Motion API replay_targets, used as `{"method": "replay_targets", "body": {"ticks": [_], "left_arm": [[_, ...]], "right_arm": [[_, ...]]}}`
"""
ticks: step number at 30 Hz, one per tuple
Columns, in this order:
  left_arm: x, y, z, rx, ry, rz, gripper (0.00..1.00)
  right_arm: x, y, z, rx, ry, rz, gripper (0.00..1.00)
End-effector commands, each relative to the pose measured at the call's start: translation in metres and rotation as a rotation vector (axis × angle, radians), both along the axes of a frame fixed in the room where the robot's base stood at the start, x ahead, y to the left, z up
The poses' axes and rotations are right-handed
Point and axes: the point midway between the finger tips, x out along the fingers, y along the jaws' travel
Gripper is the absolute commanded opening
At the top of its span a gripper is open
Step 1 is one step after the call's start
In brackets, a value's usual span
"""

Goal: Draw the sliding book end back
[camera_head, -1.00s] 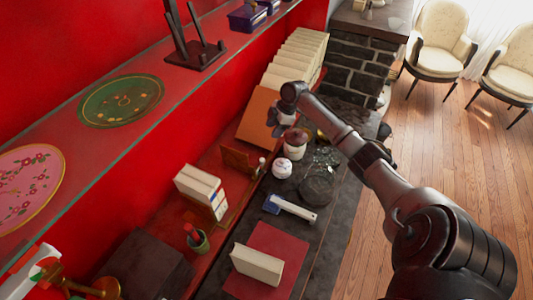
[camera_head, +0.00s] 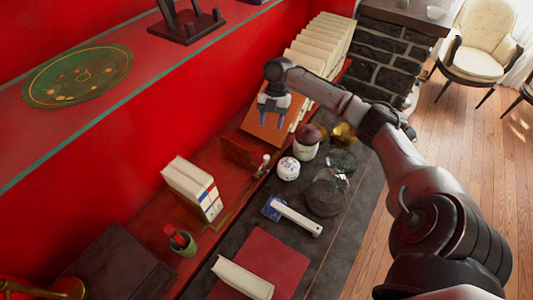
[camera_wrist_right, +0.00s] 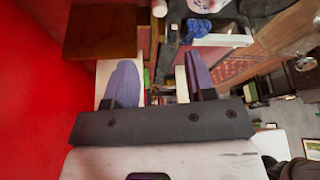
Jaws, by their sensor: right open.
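A small upright brown wooden panel (camera_head: 240,158), which looks like the sliding book end, stands on the red shelf, beyond a gap from a short row of cream books (camera_head: 193,187). In the right wrist view a brown wooden panel (camera_wrist_right: 100,30) shows at upper left, probably the same one. My right gripper (camera_head: 272,110) is open and empty, fingers pointing down, in front of an orange-brown board (camera_head: 268,128) at the end of the far book row. In the wrist view its two bluish fingers (camera_wrist_right: 161,85) are wide apart. My left gripper is not in view.
A lidded jar (camera_head: 306,146), a white round pot (camera_head: 288,169) and dark glass dishes (camera_head: 328,190) stand on the dark counter. A white-handled brush (camera_head: 296,217) and a red mat (camera_head: 270,255) lie nearer. A green pen cup (camera_head: 184,243) stands at lower left.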

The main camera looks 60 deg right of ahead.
Motion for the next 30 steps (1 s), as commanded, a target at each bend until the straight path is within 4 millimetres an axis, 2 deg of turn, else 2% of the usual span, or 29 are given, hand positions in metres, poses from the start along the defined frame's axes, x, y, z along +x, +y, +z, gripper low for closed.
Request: {"method": "replay_targets", "body": {"ticks": [12, 18, 24, 30], "left_arm": [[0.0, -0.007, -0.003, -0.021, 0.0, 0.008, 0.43], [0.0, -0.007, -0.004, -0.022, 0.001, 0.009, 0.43], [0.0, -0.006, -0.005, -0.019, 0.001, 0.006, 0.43], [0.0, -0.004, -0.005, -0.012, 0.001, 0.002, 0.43]], "right_arm": [[-0.007, 0.029, -0.07, 0.001, 0.004, -0.001, 0.5], [-0.009, 0.04, -0.097, 0.001, 0.002, -0.001, 0.5], [-0.01, 0.046, -0.113, -0.001, 0.002, -0.002, 0.5], [-0.01, 0.048, -0.119, -0.001, 0.001, -0.003, 0.5]]}}
